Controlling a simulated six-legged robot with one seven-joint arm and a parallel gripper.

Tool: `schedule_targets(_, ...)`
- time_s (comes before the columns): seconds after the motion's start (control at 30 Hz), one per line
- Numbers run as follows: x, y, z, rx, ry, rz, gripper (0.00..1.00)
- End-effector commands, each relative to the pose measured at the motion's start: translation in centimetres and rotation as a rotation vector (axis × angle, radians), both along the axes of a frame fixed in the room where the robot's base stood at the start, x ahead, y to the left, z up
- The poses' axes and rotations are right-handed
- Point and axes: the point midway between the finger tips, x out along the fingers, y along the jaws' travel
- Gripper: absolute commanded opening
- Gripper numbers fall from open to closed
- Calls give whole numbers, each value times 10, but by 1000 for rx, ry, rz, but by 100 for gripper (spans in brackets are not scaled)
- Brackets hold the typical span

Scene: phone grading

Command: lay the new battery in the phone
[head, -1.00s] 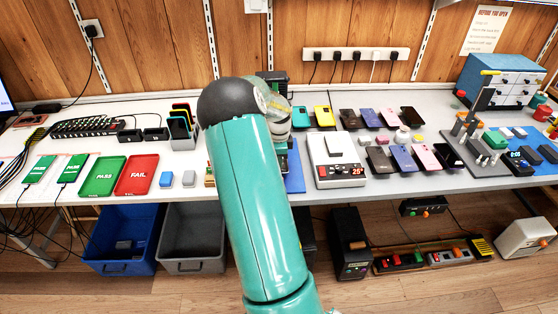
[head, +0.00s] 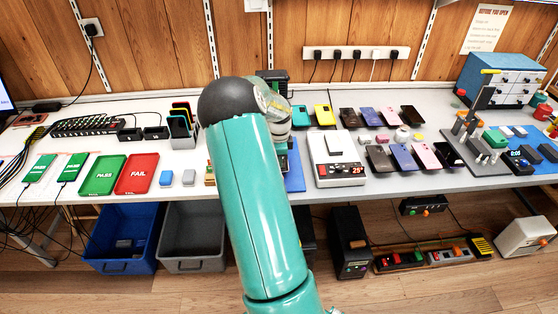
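My turquoise arm fills the middle of the head view and hides much of a blue mat (head: 296,178) behind it. My gripper is hidden behind the arm, so its fingers and anything in them do not show. No new battery and no open phone can be made out for certain; they may be behind my arm. Two rows of phones lie right of the mat, among them a yellow phone (head: 323,115) at the back and a pink phone (head: 425,156) at the front.
A white heating plate (head: 325,172) reading 25° stands just right of the mat. A green PASS tray (head: 103,176) and a red FAIL tray (head: 139,174) lie at the left, beside blue and grey blocks. A tool stand (head: 487,168) is at the right. Bins (head: 192,266) stand below the bench.

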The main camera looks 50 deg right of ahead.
Motion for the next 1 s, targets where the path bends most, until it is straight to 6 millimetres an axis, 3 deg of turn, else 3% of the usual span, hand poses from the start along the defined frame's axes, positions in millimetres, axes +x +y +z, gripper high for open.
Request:
schedule_targets(0.43,0,0,-2,0,0,0,0)
schedule_targets(0.57,0,0,-2,0,0,0,25)
schedule_targets(0.77,0,0,-2,0,0,0,27)
schedule_targets(0.87,0,0,-2,0,0,0,43)
schedule_targets(1.0,0,0,-2,0,0,0,46)
